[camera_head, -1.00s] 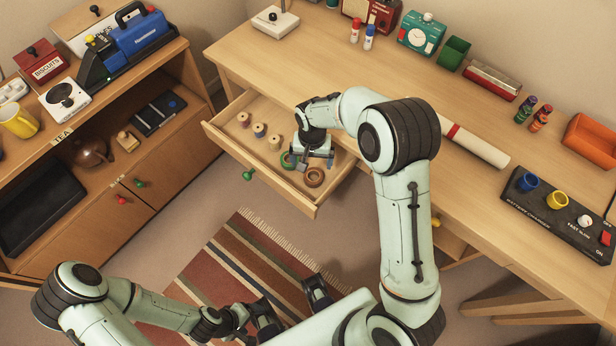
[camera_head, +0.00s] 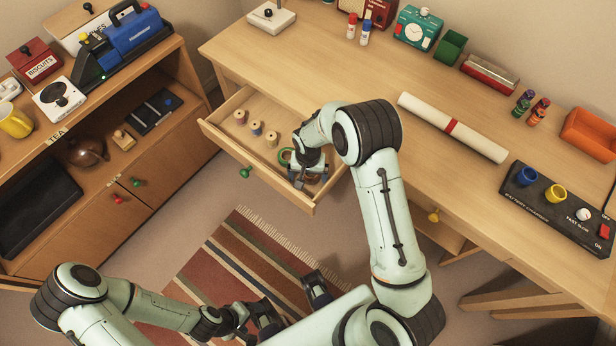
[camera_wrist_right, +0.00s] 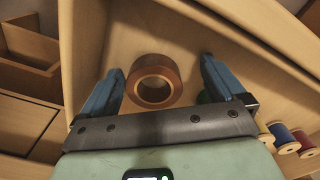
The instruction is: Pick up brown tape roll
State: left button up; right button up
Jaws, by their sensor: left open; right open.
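My right gripper (camera_wrist_right: 161,70) is open, with one blue finger on each side of the roll. The roll sits between the fingers, with a gap to the right finger and a smaller one to the left. In the head view my right gripper (camera_head: 311,181) is down in the drawer (camera_head: 262,177) and mostly hides the roll. My left gripper (camera_head: 262,319) is open and empty, low over the striped rug.
A green tape roll (camera_head: 285,157) lies beside my right gripper in the drawer. Several thread spools (camera_head: 256,128) stand along the drawer's left part. The drawer walls are close around my right gripper. The desk top (camera_head: 310,75) is above, with a white paper roll (camera_head: 480,141).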

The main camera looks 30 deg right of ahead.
jog(key=c, duration=1.1)
jog(key=shift+r, duration=0.1)
jog(key=shift+c, duration=0.2)
